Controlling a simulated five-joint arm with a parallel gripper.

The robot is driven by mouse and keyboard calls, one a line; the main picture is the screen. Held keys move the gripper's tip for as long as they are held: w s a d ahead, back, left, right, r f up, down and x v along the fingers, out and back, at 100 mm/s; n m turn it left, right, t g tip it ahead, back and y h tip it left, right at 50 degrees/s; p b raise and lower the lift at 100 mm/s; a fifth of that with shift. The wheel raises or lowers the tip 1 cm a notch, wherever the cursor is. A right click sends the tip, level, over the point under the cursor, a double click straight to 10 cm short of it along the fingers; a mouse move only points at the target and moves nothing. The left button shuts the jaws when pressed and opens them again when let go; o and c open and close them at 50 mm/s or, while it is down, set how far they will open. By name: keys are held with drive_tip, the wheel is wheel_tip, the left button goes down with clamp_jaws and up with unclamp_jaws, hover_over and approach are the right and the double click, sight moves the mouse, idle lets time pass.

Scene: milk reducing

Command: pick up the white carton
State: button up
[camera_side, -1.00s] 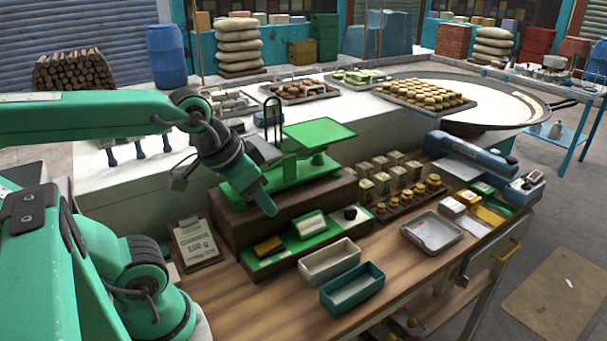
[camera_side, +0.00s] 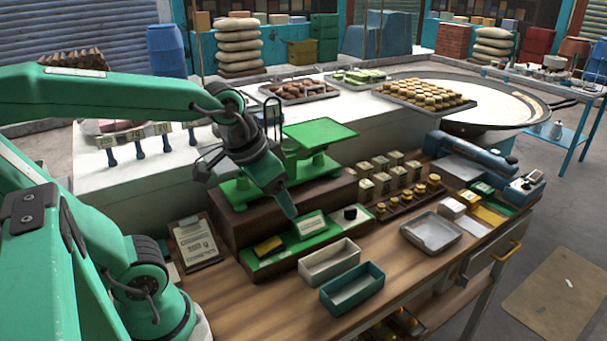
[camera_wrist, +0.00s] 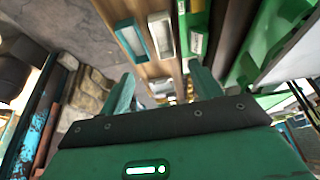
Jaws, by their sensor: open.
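A small white block-like carton (camera_side: 452,208) lies on the right of the wooden bench, beside yellow and green packs. An open-topped white box (camera_side: 329,261) stands at the front beside a teal open box (camera_side: 352,288); I cannot tell for sure which the task means. The white box also shows in the wrist view (camera_wrist: 160,36), beside the teal box (camera_wrist: 131,41). My gripper (camera_side: 290,212) points down above the green board, near a white-faced green block (camera_side: 311,223). In the wrist view my gripper (camera_wrist: 163,86) has its fingers apart, with nothing between them.
A green scale (camera_side: 320,133) stands behind my gripper on a dark wooden block. A grey metal tray (camera_side: 432,232) lies right of the boxes. Small jars (camera_side: 395,181) stand in rows behind it. Bare bench top lies at front left.

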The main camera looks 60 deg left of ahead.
drive_tip(key=w+f+g, duration=0.2)
drive_tip(key=w+f, duration=0.3)
drive_tip(key=w, duration=0.2)
drive_tip(key=g, duration=0.2)
approach(331, 252)
wheel_tip(331, 252, up, 2)
drive_tip(key=s+d, duration=0.2)
drive_tip(key=d, duration=0.1)
drive_tip(key=shift+w+a+f+g, duration=0.1)
drive_tip(key=shift+f+g, duration=0.2)
drive_tip(key=shift+f, duration=0.2)
drive_tip(key=shift+f, duration=0.1)
drive_tip(key=shift+f, duration=1.2)
drive_tip(key=shift+f, duration=0.1)
drive_tip(key=shift+a+f, duration=0.1)
drive_tip(key=shift+f, duration=2.4)
